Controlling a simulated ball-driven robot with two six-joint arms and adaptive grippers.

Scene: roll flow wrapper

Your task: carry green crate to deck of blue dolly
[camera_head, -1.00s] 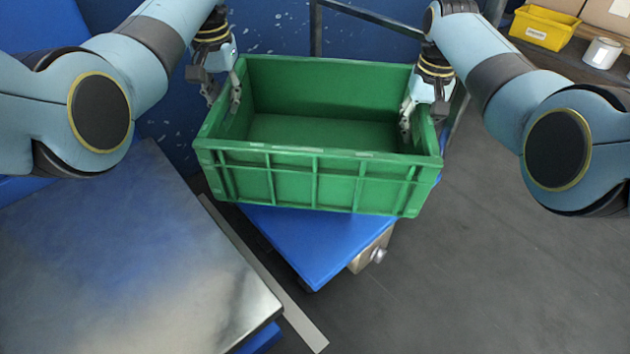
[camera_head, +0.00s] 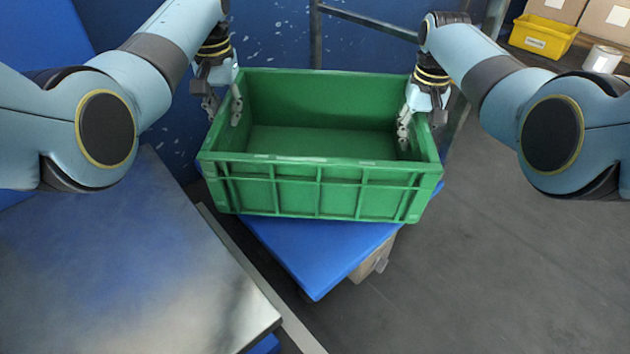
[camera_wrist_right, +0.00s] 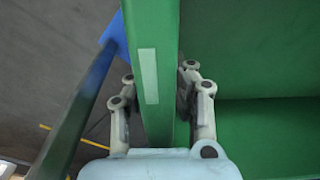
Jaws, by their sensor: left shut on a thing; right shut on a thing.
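The green crate (camera_head: 320,190) is empty and upright, over the blue deck of the dolly (camera_head: 315,258). I cannot tell whether its base touches the deck. The deck's front corner shows below the crate, and the crate hides much of the rest. My left gripper (camera_head: 222,104) is shut on the crate's left wall. My right gripper (camera_head: 418,118) is shut on its right wall. In the right wrist view the fingers of my right gripper (camera_wrist_right: 160,108) straddle the green wall of the crate (camera_wrist_right: 152,35), one on each side.
A metal-topped table (camera_head: 110,265) stands at the lower left. A blue wall (camera_head: 275,35) and a grey frame (camera_head: 365,20) are behind the crate. A yellow bin (camera_head: 540,38), cardboard boxes (camera_head: 605,20) and a white can (camera_head: 602,60) sit at the upper right. Floor at the right is clear.

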